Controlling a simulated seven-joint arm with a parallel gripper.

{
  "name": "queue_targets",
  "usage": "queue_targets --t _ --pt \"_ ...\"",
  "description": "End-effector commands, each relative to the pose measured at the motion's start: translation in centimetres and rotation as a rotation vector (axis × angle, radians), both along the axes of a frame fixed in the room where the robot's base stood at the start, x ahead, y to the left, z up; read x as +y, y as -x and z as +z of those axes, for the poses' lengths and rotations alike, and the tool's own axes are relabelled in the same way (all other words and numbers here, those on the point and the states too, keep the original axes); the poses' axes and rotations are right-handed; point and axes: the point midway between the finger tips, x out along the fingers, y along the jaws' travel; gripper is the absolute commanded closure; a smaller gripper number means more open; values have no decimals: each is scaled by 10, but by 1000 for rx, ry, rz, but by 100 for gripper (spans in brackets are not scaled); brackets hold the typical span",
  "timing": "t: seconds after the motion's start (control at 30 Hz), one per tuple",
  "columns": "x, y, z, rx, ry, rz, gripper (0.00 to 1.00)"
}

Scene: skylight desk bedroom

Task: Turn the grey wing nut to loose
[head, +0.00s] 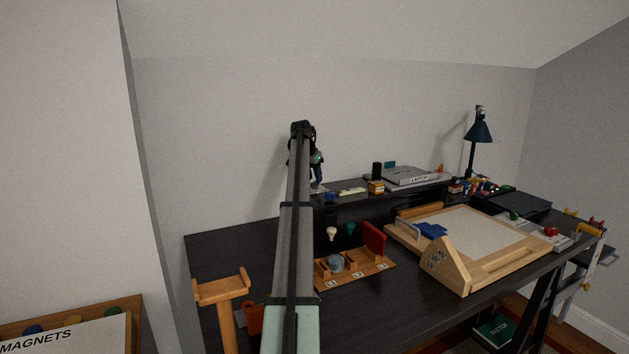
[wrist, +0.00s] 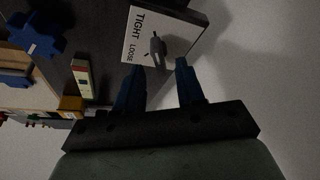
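The grey wing nut (wrist: 157,47) stands out from a white board (wrist: 178,24) with a dark edge, seen in the wrist view. The words TIGHT and LOOSE are printed along the board's left side, TIGHT nearer the top. I cannot tell for sure which word the nut points at. My gripper (wrist: 158,66) is open, its two blue fingers apart and the nut just beyond and between their tips. Nothing shows between the fingers. In the head view my gripper (head: 318,178) hangs at the back shelf, and the nut is too small or hidden to make out.
In the wrist view a blue knob (wrist: 36,36) and a pale block with a red mark (wrist: 82,78) lie to the left. A wooden tilted board (head: 480,235) stands front right.

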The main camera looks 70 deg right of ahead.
Motion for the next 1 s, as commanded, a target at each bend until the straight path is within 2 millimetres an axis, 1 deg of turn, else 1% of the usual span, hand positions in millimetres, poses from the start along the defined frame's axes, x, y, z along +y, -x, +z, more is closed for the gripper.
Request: queue_targets --t 0.1,0.2,0.57,0.9,0.97,1.0 --pt "-4 1 -11 1 -1 0 62" --pt "-6 2 -17 0 -1 0 62" --pt "-8 2 -19 0 0 0 62" --pt "-7 2 -19 0 0 0 93" --pt "-7 2 -19 0 0 0 99" --pt "-7 2 -19 0 0 0 100"
